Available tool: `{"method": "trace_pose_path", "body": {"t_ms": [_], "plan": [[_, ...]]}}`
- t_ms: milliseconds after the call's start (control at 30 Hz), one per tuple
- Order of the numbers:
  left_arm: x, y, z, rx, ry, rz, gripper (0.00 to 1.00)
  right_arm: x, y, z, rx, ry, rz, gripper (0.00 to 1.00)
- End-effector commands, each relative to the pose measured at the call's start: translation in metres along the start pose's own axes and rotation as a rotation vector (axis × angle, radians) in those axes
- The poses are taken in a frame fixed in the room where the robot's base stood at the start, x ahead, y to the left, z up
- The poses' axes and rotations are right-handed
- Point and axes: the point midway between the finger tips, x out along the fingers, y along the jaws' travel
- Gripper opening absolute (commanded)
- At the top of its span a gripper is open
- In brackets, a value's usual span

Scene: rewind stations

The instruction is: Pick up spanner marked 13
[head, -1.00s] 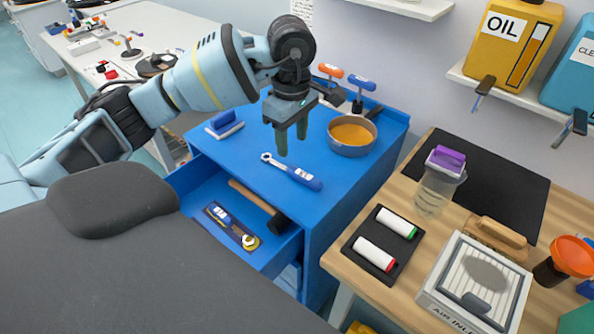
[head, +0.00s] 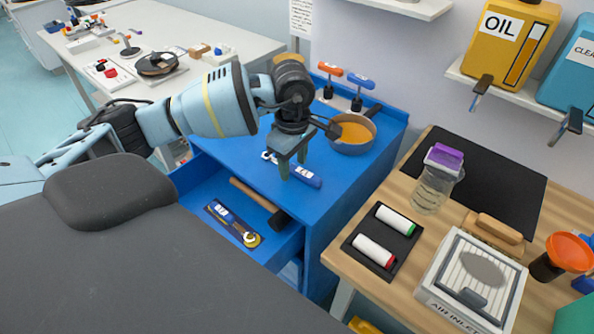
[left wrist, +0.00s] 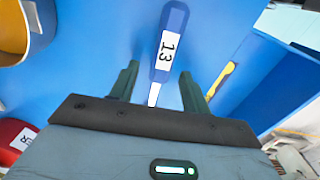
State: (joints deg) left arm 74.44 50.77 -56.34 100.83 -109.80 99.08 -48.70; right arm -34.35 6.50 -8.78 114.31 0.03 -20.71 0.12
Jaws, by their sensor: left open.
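The spanner marked 13 (left wrist: 168,50) lies on the blue cabinet top, its blue handle with a white label showing in the left wrist view. In the head view its handle (head: 312,180) shows beside my left gripper (head: 293,170), which hides its middle. My left gripper is open and points down over the spanner. In the left wrist view the fingers (left wrist: 157,88) stand on either side of the spanner's lower part, with nothing held. I cannot tell the exact height above it. My right gripper is not in view.
A wooden bench (head: 403,297) stands at right.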

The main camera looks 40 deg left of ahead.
Motion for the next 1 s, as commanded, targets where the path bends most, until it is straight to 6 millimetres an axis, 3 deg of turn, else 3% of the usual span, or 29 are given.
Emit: {"method": "trace_pose_path", "body": {"t_ms": [33,400,767,1000], "plan": [[0.000,0.000,0.000,0.000,0.000,0.000,0.46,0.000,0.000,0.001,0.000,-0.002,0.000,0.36],[0.000,0.000,0.000,0.000,0.000,-0.001,0.00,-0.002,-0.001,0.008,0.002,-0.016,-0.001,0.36],[-0.004,0.000,0.000,0.000,0.000,0.001,0.00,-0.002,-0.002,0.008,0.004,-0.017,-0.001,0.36],[-0.027,0.001,0.000,0.000,-0.001,0.003,0.00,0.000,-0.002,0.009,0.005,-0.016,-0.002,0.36]]}}
